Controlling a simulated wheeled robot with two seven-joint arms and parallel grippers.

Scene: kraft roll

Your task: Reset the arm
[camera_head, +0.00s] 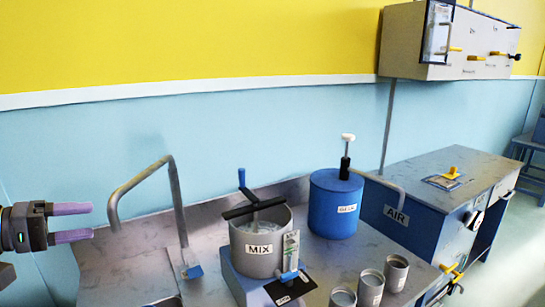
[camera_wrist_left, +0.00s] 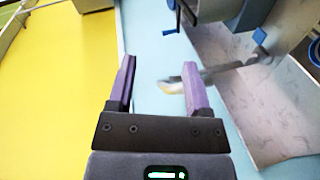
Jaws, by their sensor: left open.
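My left gripper (camera_head: 72,222) comes in at the left edge of the head view, with its two purple fingers apart and nothing between them. It is left of the bent grey pipe and clear of the metal worktop. In the left wrist view, the open fingers (camera_wrist_left: 160,85) face the light blue wall, and no object is between them. My right gripper is not in view.
The metal worktop (camera_head: 130,262) carries a bent pipe (camera_head: 175,200), a grey MIX pot (camera_head: 258,250) with a blue crank, a blue canister (camera_head: 333,207) and several grey cups (camera_head: 370,287). A cabinet (camera_head: 408,45) hangs above the AIR bench (camera_head: 440,180).

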